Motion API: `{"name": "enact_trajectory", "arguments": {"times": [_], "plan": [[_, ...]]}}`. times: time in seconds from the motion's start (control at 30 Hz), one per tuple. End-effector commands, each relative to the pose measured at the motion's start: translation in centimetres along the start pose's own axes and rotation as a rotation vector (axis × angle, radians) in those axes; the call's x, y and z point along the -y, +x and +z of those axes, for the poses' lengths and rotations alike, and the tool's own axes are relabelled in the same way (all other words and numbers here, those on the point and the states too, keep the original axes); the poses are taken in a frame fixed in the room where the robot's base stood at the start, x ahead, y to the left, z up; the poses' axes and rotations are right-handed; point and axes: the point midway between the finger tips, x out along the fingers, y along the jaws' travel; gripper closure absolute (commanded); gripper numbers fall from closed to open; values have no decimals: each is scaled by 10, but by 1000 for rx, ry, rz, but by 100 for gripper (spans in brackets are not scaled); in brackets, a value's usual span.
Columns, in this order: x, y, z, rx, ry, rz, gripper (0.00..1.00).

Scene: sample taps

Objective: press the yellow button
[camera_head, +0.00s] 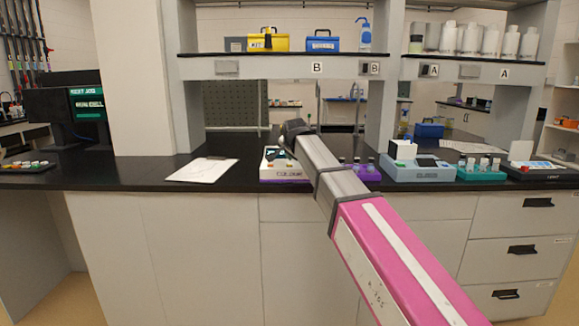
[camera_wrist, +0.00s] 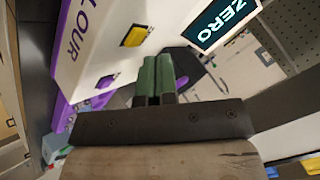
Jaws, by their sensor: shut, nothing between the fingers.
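A white and purple device (camera_head: 270,174) marked with "COLOUR" lettering stands on the black bench top. It fills the upper left of the wrist view (camera_wrist: 85,45). A yellow button (camera_wrist: 135,37) in a dark frame sits on its white face. A screen reading "ZERO" (camera_wrist: 222,20) is at the upper right. My gripper (camera_wrist: 157,58) has green fingers closed together, empty. The tips appear below and right of the yellow button, apart from it in the picture. In the head view my arm partly covers the device.
A paper sheet (camera_head: 203,169) lies left of the device. To the right are a purple rack (camera_head: 370,176) of small bottles, a grey-blue instrument (camera_head: 418,173) and a teal rack (camera_head: 481,175). Shelves stand above the bench. The bench's left stretch is mostly clear.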

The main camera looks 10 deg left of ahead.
Motion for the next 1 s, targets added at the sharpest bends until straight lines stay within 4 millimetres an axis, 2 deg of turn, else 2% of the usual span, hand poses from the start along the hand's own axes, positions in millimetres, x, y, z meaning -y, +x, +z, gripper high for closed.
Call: {"name": "enact_trajectory", "arguments": {"times": [1.0], "plan": [[-4, 6, 4, 0, 0, 0, 100]]}}
